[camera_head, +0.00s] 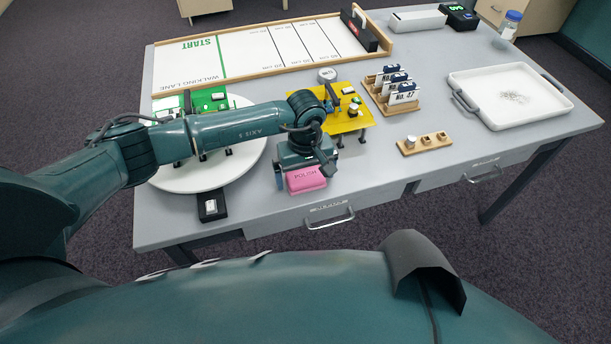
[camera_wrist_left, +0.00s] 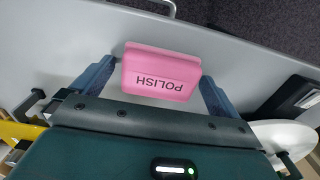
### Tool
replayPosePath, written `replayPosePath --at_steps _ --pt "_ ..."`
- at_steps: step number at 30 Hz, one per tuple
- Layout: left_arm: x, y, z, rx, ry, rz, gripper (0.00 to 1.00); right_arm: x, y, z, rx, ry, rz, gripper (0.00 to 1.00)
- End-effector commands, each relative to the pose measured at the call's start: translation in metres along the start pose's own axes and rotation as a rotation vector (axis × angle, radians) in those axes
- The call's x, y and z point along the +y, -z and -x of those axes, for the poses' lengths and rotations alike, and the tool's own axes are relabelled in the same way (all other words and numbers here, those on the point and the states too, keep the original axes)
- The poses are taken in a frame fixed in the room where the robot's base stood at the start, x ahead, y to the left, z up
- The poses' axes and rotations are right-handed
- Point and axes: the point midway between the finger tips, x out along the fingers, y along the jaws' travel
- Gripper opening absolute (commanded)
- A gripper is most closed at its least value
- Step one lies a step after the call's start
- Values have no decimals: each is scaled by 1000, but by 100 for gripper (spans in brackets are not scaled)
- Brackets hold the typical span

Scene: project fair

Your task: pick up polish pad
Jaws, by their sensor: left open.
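The polish pad (camera_head: 306,179) is a pink block with the word POLISH on it, near the front edge of the grey table. My left gripper (camera_head: 302,182) is over it from above, with a finger on each side. In the left wrist view the pad (camera_wrist_left: 160,72) sits between the two blue fingers of my left gripper (camera_wrist_left: 158,82), which is open. A small gap shows at the pad's right side; at its left side the finger is very near and I cannot tell if it touches. My right gripper is not in view.
A white round turntable (camera_head: 190,181) with a green board is left of the gripper. A yellow board (camera_head: 345,124) on legs stands just behind. A small black box (camera_head: 212,206) lies at the front left. Drawer handles (camera_head: 330,219) line the front edge. A white tray (camera_head: 560,107) is far right.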

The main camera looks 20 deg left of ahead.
Motion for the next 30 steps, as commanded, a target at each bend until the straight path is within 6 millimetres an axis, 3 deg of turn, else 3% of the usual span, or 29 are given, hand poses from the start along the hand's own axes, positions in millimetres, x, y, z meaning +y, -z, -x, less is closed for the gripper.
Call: replayPosePath --at_steps 8,22,30 --pt "0 0 -2 1 -1 0 98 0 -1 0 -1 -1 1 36" --pt "0 0 -2 1 -1 0 60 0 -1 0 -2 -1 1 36" --pt "0 1 1 2 -2 0 59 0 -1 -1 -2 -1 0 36"
